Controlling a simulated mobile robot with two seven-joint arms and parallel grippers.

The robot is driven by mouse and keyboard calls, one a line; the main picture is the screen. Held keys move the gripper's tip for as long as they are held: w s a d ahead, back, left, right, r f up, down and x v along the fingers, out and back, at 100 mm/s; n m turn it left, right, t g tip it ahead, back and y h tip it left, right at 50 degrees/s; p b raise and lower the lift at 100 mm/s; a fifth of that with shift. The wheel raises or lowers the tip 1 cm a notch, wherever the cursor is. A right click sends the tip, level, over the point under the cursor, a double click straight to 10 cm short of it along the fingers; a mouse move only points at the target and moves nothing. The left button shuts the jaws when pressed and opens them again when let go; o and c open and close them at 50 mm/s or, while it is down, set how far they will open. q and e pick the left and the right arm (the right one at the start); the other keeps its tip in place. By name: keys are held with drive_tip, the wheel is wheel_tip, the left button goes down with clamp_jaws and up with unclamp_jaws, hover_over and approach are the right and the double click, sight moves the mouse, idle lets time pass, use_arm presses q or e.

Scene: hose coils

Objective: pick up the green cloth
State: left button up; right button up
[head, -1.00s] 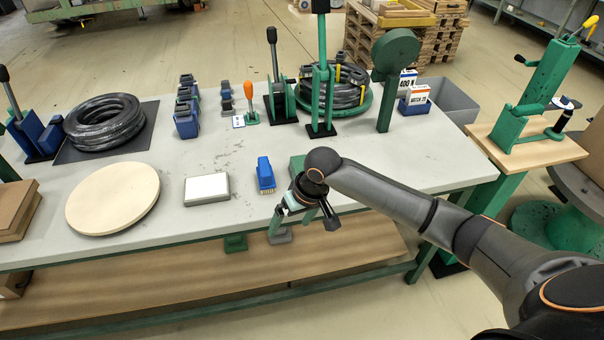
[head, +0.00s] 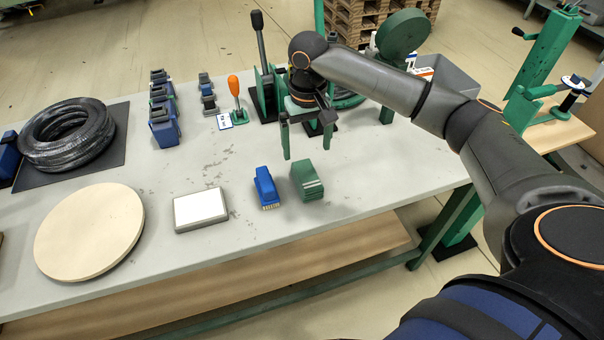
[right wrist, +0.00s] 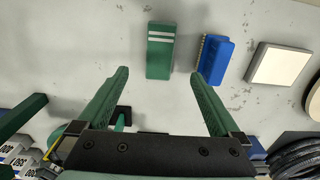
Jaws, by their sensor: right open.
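The green cloth (head: 307,182) is a small folded block with pale stripes on its front end. It lies on the grey workbench right of the blue brush, and it also shows in the right wrist view (right wrist: 160,52). My right gripper (head: 307,154) is open and empty, with its fingers pointing down just behind the cloth in the head view. In the right wrist view the open fingers (right wrist: 160,74) are spread wider than the cloth, which lies beyond their tips. I cannot tell the exact height. My left gripper is not in view.
The blue brush (head: 265,188) lies close beside the cloth. A white-topped pad (head: 200,209) and a round wooden disc (head: 90,230) lie farther left. An orange-handled lever (head: 236,100) and a black-handled lever (head: 262,50) stand behind. The bench right of the cloth is clear.

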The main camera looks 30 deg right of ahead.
sight(306, 174)
wheel_tip(306, 174, down, 10)
drive_tip(key=shift+s+a+b, duration=0.1)
drive_tip(key=shift+s+b, duration=0.05)
drive_tip(key=shift+b, duration=0.15)
drive_tip(key=c, duration=1.4)
drive_tip(key=shift+r, duration=0.15)
